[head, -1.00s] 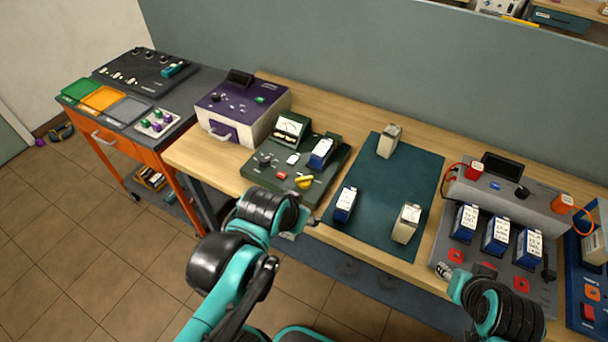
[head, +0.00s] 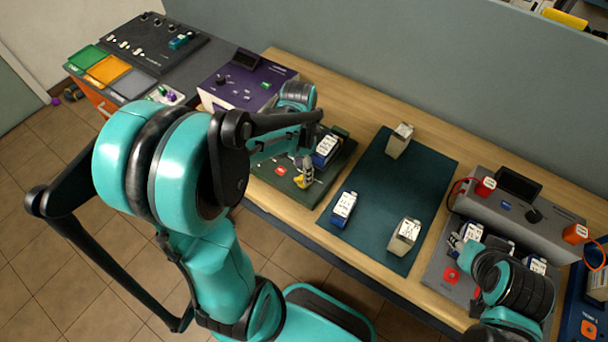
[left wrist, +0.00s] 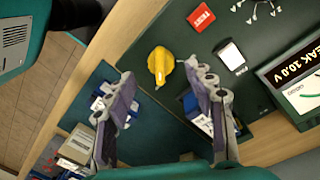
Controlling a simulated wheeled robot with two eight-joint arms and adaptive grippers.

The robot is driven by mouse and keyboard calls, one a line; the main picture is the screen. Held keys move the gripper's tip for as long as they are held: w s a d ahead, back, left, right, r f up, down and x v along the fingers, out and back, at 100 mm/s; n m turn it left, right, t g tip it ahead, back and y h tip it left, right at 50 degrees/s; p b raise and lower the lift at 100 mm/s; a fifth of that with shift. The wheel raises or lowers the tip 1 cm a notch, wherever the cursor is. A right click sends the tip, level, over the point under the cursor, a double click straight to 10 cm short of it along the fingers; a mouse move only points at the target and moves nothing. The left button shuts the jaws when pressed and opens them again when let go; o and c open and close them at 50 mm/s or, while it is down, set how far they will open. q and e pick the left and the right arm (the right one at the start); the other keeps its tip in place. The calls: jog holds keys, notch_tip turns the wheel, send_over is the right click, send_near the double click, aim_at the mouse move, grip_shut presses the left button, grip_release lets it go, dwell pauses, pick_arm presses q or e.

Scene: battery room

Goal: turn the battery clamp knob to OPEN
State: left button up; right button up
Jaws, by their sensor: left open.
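The yellow clamp knob (head: 301,183) is at the front right of the green tester (head: 268,178). It shows clearly in the left wrist view (left wrist: 161,65), with its pointed end toward the lower left. My left gripper (left wrist: 161,76) is open, its fingers either side of the knob in that view; contact cannot be made out. In the head view my left gripper (head: 304,165) is over the tester, partly covering the knob. A blue-and-white battery (head: 326,148) stands in the tester, partly behind a finger in the wrist view. My right gripper (head: 460,241) is by the grey charger, its jaws unclear.
A red button (left wrist: 200,17), a white switch (left wrist: 231,56) and a meter (left wrist: 302,88) are close to the knob. Several batteries stand on the teal mat (head: 377,190). The purple box (head: 240,85) is left of the tester. The mat's middle is clear.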

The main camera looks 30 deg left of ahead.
pick_arm(q)
notch_tip(320, 180, down, 4)
jog(key=shift+d+b, duration=0.1)
jog(key=shift+b, duration=0.45)
jog(key=shift+f, duration=0.2)
jog(key=c, duration=1.2)
jog(key=shift+o, duration=0.2)
